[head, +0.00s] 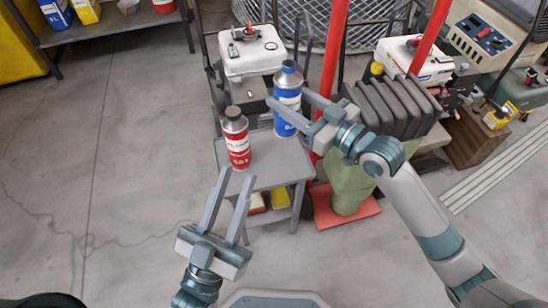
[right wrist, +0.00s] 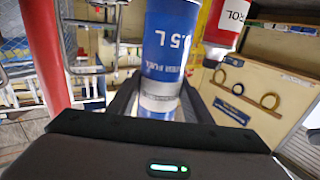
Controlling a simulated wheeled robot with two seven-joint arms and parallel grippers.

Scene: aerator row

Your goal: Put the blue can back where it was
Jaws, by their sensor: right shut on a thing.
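The blue can (head: 288,82) is upright at the back right of a small grey cart's top (head: 270,172). My right gripper (head: 288,98) is shut on it, with one finger on each side.
A red can (head: 237,145) with a dark cap stands upright on the cart, left of the blue can. A white-topped machine (head: 250,55) is behind. A red post (head: 334,50) and a green bag-like object (head: 352,190) are close on the right. The floor at left is clear.

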